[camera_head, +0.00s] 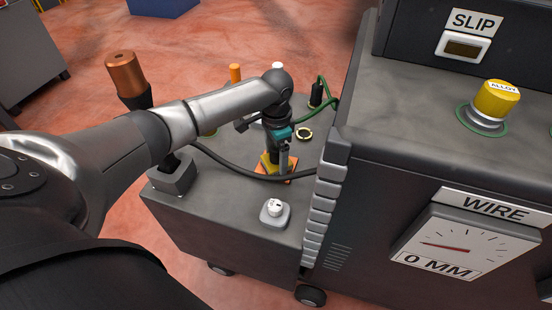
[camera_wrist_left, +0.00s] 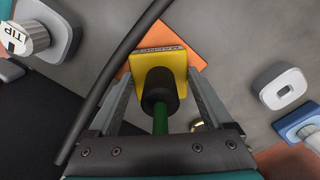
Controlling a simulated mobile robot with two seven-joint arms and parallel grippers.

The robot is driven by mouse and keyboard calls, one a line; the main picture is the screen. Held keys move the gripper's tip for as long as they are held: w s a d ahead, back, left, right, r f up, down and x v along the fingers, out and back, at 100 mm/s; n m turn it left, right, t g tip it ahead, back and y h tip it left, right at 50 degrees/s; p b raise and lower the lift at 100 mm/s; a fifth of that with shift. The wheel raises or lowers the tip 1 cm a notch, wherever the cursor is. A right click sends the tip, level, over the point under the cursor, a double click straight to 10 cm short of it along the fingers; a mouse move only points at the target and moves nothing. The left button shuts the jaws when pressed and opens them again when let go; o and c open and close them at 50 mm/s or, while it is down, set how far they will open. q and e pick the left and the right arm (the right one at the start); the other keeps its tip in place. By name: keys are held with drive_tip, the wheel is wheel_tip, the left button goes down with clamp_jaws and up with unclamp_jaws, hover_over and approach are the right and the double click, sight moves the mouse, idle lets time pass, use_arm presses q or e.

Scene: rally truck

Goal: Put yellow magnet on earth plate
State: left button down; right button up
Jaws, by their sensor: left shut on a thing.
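The yellow magnet (camera_wrist_left: 160,72) is a yellow block with a black cylindrical grip and a green cable. In the left wrist view it sits between the two fingers of my left gripper (camera_wrist_left: 163,82), which is shut on it. The orange plate (camera_wrist_left: 152,36) shows beneath and around the magnet. In the head view my left gripper (camera_head: 279,165) points down at the orange plate on the low grey cabinet, and the yellow magnet (camera_head: 267,162) is partly hidden by the gripper. I cannot tell whether the magnet touches the plate. My right gripper is not in view.
A black cable (camera_head: 235,166) crosses the cabinet top close to the gripper. A white knob (camera_head: 274,208) stands near the front edge. A copper-topped lever (camera_head: 127,75) rises at the left. The taller console (camera_head: 430,150) with a yellow button (camera_head: 497,100) borders the right.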

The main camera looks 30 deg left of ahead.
use_arm(q)
drive_tip(key=shift+f, duration=0.15)
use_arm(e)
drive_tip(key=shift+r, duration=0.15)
use_arm(q)
unclamp_jaws()
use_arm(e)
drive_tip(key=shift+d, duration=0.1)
use_arm(q)
drive_tip(key=shift+r, duration=0.5)
wheel_tip(320, 180, up, 10)
drive_tip(key=p, duration=0.5)
drive_tip(key=shift+f, duration=0.25)
drive_tip(key=shift+r+p, duration=0.55)
drive_tip(key=shift+r, duration=0.3)
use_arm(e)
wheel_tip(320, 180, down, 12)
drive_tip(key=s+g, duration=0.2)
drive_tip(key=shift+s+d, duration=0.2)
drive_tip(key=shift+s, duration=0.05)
